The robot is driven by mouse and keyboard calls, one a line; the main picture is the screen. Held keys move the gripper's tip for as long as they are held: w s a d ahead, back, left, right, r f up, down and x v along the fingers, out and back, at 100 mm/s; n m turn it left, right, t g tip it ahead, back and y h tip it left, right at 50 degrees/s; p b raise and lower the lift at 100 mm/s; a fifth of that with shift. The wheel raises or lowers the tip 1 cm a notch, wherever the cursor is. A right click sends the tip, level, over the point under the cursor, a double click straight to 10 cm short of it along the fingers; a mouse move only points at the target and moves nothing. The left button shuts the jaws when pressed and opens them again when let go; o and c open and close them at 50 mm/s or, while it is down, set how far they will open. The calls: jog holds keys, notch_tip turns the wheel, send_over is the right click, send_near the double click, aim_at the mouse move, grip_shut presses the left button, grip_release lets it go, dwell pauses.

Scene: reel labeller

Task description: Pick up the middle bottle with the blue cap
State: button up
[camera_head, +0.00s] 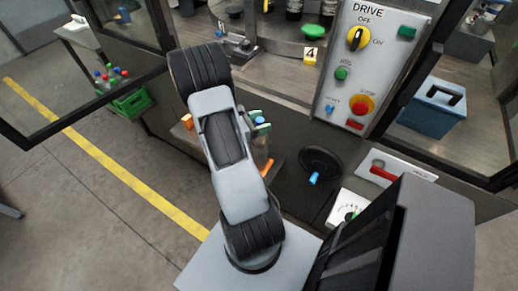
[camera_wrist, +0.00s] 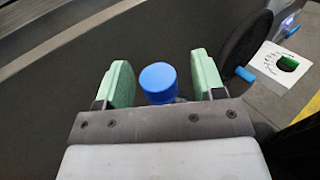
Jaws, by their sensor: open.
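In the wrist view a round blue cap (camera_wrist: 158,82) lies between the two green finger pads of my gripper (camera_wrist: 163,78). The gripper is open, with a gap on both sides of the cap, the narrower one on the left. The bottle body under the cap is almost wholly hidden by the cap and the gripper's mount. In the head view my arm hides most of the gripper; a green pad and a bit of blue show just right of the arm. Small bottles with coloured caps (camera_head: 112,74) stand in a group at the far left.
A green crate (camera_head: 131,102) is near that group. A black handwheel (camera_head: 320,163) with a blue handle is right of my arm. The DRIVE panel (camera_head: 362,75) and a blue box (camera_head: 432,106) are farther right. A yellow floor line (camera_head: 115,165) crosses open floor at left.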

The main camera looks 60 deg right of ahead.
jog(key=shift+x, duration=0.75)
grip_shut()
dwell(0.4)
